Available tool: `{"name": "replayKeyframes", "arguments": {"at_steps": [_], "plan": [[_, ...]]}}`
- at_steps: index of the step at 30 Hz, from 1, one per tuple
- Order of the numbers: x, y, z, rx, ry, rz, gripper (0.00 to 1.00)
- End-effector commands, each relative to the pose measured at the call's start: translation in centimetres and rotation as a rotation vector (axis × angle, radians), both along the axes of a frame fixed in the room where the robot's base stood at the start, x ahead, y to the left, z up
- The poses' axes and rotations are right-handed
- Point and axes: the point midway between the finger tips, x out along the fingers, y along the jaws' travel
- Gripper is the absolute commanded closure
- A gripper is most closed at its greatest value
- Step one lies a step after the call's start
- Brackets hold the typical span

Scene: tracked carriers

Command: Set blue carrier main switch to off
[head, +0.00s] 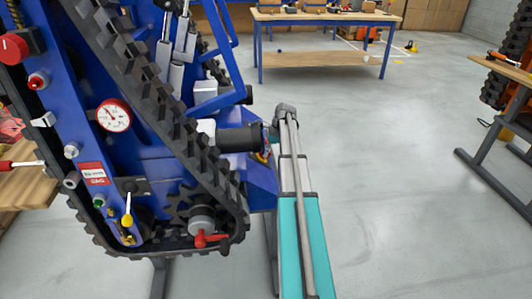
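The blue carrier (65,70) fills the left side of the head view, with a black rubber track (160,100) running diagonally down it. Several controls sit on its side. A round red knob (12,48) is at the upper left, with a red button (37,81) below it. A red handle (205,239) sits low by the sprocket. I cannot tell which control is the main switch, or its setting. My gripper is not identifiable in this view.
A round gauge (114,115) and a red label (93,173) are also on the carrier. A workbench (325,18) stands at the back. An orange tracked machine (515,105) is at the right edge. The grey floor (400,200) between is clear.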

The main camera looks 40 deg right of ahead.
Motion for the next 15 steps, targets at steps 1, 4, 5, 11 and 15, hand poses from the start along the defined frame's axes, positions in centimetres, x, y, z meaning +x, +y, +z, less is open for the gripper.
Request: {"name": "replayKeyframes", "arguments": {"at_steps": [1,4,5,11,15], "plan": [[0.01,0.01,-0.01,0.000,0.000,0.000,0.75],[0.01,0.02,0.00,0.000,0.000,0.000,0.93],[0.02,0.02,0.00,0.000,0.000,0.000,0.99],[0.06,0.01,-0.01,-0.001,-0.001,0.000,1.00],[0.06,0.02,0.00,-0.005,-0.008,0.010,1.00]]}}
